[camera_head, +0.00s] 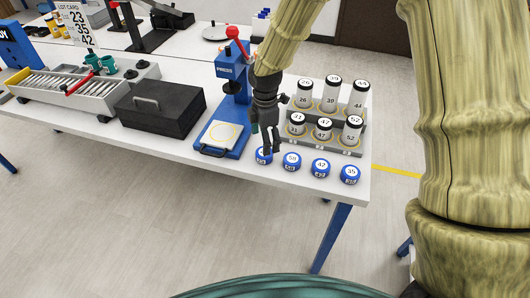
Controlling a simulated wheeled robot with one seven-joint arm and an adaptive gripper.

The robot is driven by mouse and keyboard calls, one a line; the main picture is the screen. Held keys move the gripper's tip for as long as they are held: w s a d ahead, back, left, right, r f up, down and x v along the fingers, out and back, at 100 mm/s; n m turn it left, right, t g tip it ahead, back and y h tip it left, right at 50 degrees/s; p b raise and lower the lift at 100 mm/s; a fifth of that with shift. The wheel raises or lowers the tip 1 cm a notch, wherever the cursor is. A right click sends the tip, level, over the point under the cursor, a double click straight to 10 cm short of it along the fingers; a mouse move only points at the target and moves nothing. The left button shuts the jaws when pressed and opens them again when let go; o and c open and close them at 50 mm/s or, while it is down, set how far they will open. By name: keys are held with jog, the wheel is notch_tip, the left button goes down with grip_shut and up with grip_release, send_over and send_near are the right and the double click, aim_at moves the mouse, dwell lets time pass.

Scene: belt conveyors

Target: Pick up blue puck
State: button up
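Several blue pucks with white numbered tops stand in a row along the front right of the white table. The leftmost blue puck (264,157) is partly covered by my gripper's fingertips. To its right are the pucks marked 58 (292,161), 42 (321,168) and 35 (350,174). My gripper (270,148) points down at the leftmost puck, with its fingertips at or just above the puck's top. The finger gap is too small to see, and I cannot tell whether the fingers touch the puck.
A grey stepped rack (354,143) with numbered cylinders stands just behind the pucks. A blue press (222,138) with a red knob stands left of my gripper. A black case (160,112) and a roller tray (50,97) are further left. The table's front edge is close to the pucks.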

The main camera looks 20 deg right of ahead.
aim_at(262, 160)
jog(key=shift+w+a+f, duration=0.1)
jog(key=shift+w+f, duration=0.1)
jog(key=shift+f, duration=0.35)
jog(key=shift+w+f, duration=0.2)
jog(key=shift+f, duration=0.3)
jog(key=shift+s+f+p, duration=0.1)
jog(key=shift+s+p, duration=0.25)
jog(key=shift+w+f+p, duration=0.15)
jog(key=shift+f+p, duration=0.45)
jog(key=shift+f, duration=0.7)
jog(key=shift+w+f+p, duration=0.15)
jog(key=shift+f+p, duration=0.4)
jog(key=shift+f, duration=0.7)
jog(key=c, duration=1.1)
